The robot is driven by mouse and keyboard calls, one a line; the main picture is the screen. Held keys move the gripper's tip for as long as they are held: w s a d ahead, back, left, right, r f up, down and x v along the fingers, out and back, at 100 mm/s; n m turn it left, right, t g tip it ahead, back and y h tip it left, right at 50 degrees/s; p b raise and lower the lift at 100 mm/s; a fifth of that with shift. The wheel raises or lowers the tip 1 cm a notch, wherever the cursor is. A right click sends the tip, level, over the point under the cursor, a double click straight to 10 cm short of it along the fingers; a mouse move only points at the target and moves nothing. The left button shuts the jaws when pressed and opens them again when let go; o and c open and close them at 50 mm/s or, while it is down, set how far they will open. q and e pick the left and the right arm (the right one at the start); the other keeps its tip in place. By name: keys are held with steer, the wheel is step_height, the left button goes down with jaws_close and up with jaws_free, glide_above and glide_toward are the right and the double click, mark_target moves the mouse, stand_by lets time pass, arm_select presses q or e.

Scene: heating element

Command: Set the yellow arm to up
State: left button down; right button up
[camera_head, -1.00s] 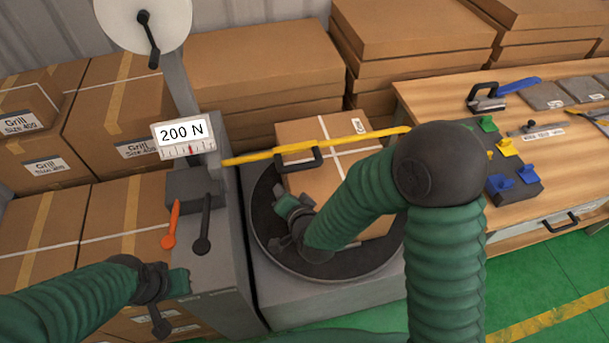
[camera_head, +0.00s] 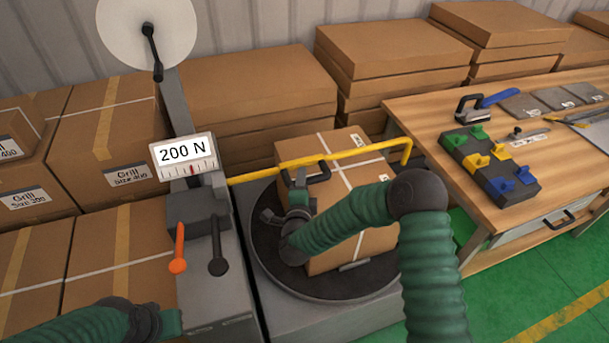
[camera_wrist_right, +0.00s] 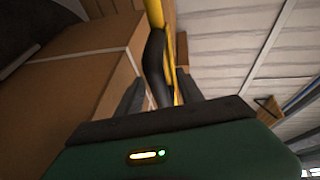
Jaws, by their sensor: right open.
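The yellow arm (camera_head: 350,153) is a long bar running from the grey machine's column rightward across the top of a taped carton (camera_head: 345,190). It lies nearly level, and its far end bends down. A black handle (camera_head: 318,173) is fixed to it; in the right wrist view the handle (camera_wrist_right: 157,68) shows between my fingers. My right gripper (camera_head: 297,190) is open and right at the handle, not closed on it. Its fingers show in the wrist view (camera_wrist_right: 160,92). My left gripper (camera_head: 165,322) is low at the left, partly out of frame; its jaws are unclear.
The carton stands on a dark turntable (camera_head: 275,270). The machine has a 200 N display (camera_head: 187,153), an orange lever (camera_head: 179,250) and a black lever (camera_head: 217,250). A wooden workbench (camera_head: 440,110) with tools is at the right. Stacked cartons line the back.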

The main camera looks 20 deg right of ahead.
steer(key=shift+w+d+f, duration=0.2)
steer(key=shift+w+d, duration=0.35)
steer(key=shift+w, duration=0.1)
steer(key=shift+w+d+f, duration=0.15)
steer(key=shift+w+d, duration=0.4)
steer(key=shift+w, duration=0.05)
steer(key=shift+w+d+f, duration=0.15)
steer(key=shift+d, duration=0.45)
steer(key=shift+w+d+f, duration=0.1)
steer(key=shift+w+d, duration=0.05)
steer(key=shift+d, duration=0.55)
steer(key=shift+a+r, duration=0.1)
steer(key=shift+a, duration=0.5)
steer(key=shift+c, duration=1.1)
steer(key=shift+a+r, duration=0.1)
steer(key=shift+a, duration=0.4)
steer(key=c, duration=0.5)
steer(key=shift+c, duration=1.1)
steer(key=shift+s+d, duration=0.1)
steer(key=shift+d, duration=0.35)
jaws_close()
arm_select(q)
steer(key=shift+s+d+r, duration=0.1)
steer(key=shift+d+r, duration=0.05)
steer(key=shift+d, duration=0.3)
steer(key=shift+s+d+r, duration=0.1)
steer(key=shift+d, duration=0.35)
steer(key=shift+a, duration=0.15)
arm_select(e)
steer(key=shift+a+r, duration=0.1)
